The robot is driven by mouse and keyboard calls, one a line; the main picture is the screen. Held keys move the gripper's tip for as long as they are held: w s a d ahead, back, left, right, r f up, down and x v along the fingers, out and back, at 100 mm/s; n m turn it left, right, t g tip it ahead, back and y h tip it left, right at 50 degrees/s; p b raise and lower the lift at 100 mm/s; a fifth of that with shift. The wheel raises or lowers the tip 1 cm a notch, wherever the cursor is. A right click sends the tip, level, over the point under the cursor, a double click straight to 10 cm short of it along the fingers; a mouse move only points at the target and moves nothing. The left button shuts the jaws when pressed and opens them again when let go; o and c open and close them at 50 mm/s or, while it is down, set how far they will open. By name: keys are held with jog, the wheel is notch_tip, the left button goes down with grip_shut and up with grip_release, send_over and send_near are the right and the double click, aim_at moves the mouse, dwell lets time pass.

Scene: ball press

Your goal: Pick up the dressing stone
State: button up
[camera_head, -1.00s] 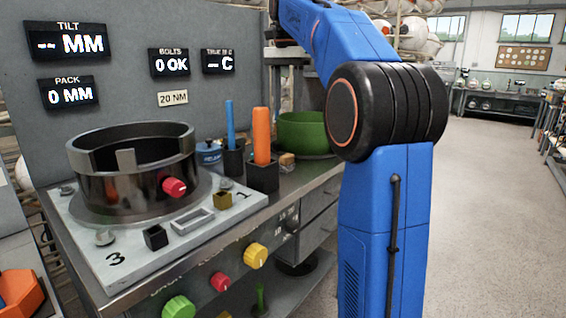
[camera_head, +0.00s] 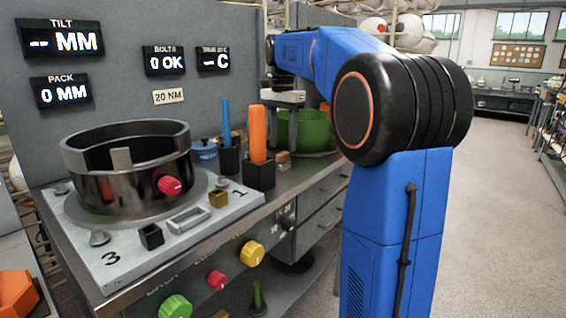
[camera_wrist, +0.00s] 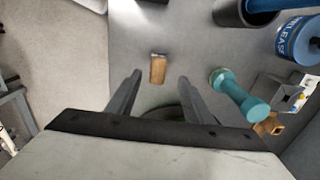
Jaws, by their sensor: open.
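A small tan-brown block (camera_wrist: 158,68), which looks like the dressing stone, lies on the grey surface in the wrist view. It is just beyond my fingertips, in line with the gap between them. My gripper (camera_wrist: 159,80) is open with nothing between its fingers. In the head view, a small brown block (camera_head: 283,157) on the bench beside the orange tool's holder may be the same one. My gripper (camera_head: 284,100) shows there above the bench, in front of the green bowl; its fingertips are hard to make out.
A teal spool-shaped thing (camera_wrist: 240,95) stands right of my fingers, with a blue can (camera_wrist: 300,40) and dark cup (camera_wrist: 245,10) beyond. The green bowl (camera_head: 315,132), orange tool (camera_head: 258,134) and blue tool (camera_head: 226,122) crowd the bench near the ring fixture (camera_head: 128,165).

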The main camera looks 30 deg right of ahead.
aim_at(283, 153)
jog(key=shift+s+f, duration=0.15)
jog(key=shift+f, duration=1.15)
jog(key=shift+s+f, duration=0.15)
jog(key=shift+f, duration=1.1)
grip_shut()
